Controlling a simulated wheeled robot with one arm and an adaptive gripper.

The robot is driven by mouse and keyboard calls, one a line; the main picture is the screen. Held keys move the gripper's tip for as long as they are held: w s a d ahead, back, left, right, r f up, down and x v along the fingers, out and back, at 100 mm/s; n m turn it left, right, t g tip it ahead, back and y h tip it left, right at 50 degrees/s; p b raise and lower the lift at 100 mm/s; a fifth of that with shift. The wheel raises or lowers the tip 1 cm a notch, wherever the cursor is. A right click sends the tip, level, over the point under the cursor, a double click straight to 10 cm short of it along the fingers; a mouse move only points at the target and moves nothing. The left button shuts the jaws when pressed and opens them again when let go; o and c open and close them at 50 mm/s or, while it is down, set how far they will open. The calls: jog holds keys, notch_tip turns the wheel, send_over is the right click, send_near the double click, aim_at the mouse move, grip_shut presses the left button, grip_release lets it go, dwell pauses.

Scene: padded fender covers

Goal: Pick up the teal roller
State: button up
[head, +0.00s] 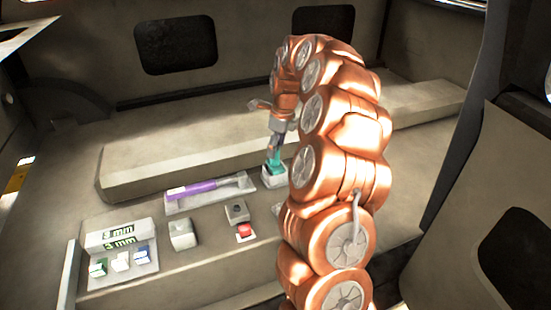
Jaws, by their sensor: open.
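The teal roller (275,163) stands at the middle of the bench, seated in or on a small pale block (275,181). My gripper (275,150) points down right at the roller's top, with its fingers open. The fingers are small and partly dark here, so I cannot tell whether they are around the roller or just above it. My orange arm hides what lies to the right of the block.
A purple-handled tool (195,189) lies in a shallow tray left of the roller. Nearer are a red button (244,231), a pale holed block (183,235) and a "3 mm" label stand (120,236). A long raised padded ledge (190,140) runs behind.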

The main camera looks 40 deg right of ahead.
aim_at(275, 160)
jog(key=shift+w+a+f+p, duration=0.1)
jog(key=shift+w+f+p, duration=0.15)
jog(key=shift+f, duration=0.7)
jog(key=shift+w+a+f+p, duration=0.1)
jog(key=shift+f+p, duration=0.1)
jog(key=shift+f, duration=0.7)
grip_shut()
